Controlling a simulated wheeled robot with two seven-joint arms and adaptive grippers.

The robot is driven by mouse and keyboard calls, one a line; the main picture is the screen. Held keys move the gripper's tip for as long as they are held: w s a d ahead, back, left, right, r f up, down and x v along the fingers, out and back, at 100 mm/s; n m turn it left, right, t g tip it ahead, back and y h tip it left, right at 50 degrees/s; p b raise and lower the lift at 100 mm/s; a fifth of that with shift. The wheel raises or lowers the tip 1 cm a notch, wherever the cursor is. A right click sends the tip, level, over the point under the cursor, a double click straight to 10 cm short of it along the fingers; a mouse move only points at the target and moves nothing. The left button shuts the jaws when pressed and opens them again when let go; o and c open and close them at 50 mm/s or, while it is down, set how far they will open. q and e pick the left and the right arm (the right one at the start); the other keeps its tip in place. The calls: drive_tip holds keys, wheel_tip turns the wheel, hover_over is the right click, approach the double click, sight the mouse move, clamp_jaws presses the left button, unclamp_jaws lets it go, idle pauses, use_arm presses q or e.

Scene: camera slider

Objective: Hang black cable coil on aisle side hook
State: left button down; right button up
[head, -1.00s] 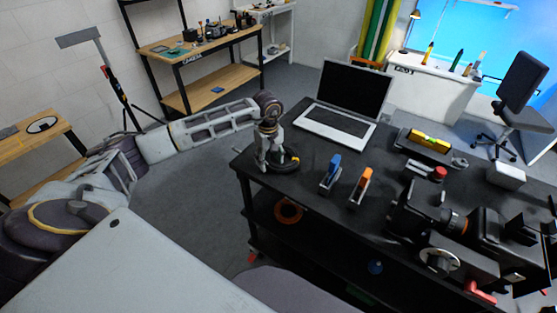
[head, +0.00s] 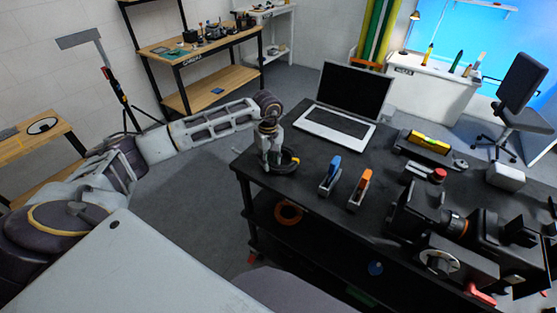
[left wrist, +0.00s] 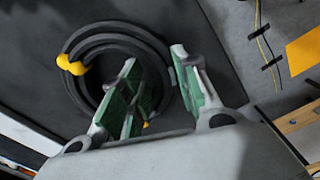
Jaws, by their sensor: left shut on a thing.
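The black cable coil (head: 288,168), with a yellow tie, is at the left end of the black table. My left gripper (head: 273,163) points down onto it and partly covers it. In the left wrist view the coil (left wrist: 80,43) shows as stacked dark rings. My left gripper's green-padded fingers (left wrist: 160,95) are shut on the coil's side, the band passing between them. I cannot tell whether the coil is clear of the tabletop. A small pale peg (head: 237,150) sticks out at the table's left edge; I cannot tell if it is the hook. My right gripper is out of view.
On the black table (head: 310,170) are an open laptop (head: 335,125), a blue clamp (head: 331,175), an orange clamp (head: 361,188) and camera gear (head: 430,220). The floor left of the table is free.

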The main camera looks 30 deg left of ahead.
use_arm(q)
drive_tip(key=shift+r+p, duration=1)
drive_tip(key=shift+r, duration=1.85)
drive_tip(key=shift+f, duration=0.1)
